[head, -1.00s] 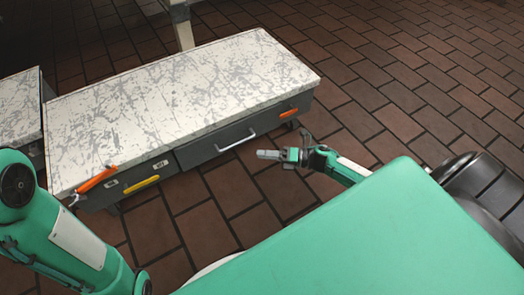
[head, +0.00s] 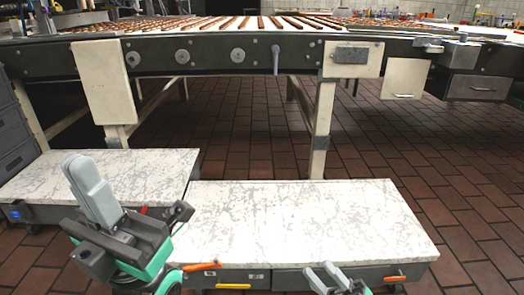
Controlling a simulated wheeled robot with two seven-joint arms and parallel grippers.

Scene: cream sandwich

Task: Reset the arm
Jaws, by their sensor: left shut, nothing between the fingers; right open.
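My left gripper (head: 80,165) is at the lower left of the head view, with its grey fingers pointing up and together. It is shut and empty, and appears in front of the left low marble-topped cabinet (head: 150,164). My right gripper (head: 322,270) is at the bottom centre, partly cut off by the frame edge. Its two grey fingers are apart with nothing between them. It appears in front of the drawer side of the right marble-topped cabinet (head: 310,215).
A long conveyor table (head: 215,57) on cream legs (head: 321,130) spans the back, carrying rows of brown bars (head: 262,22). A grey drawer unit (head: 18,130) stands at the far left. Both cabinet tops look bare. Brick floor (head: 450,190) is open at the right.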

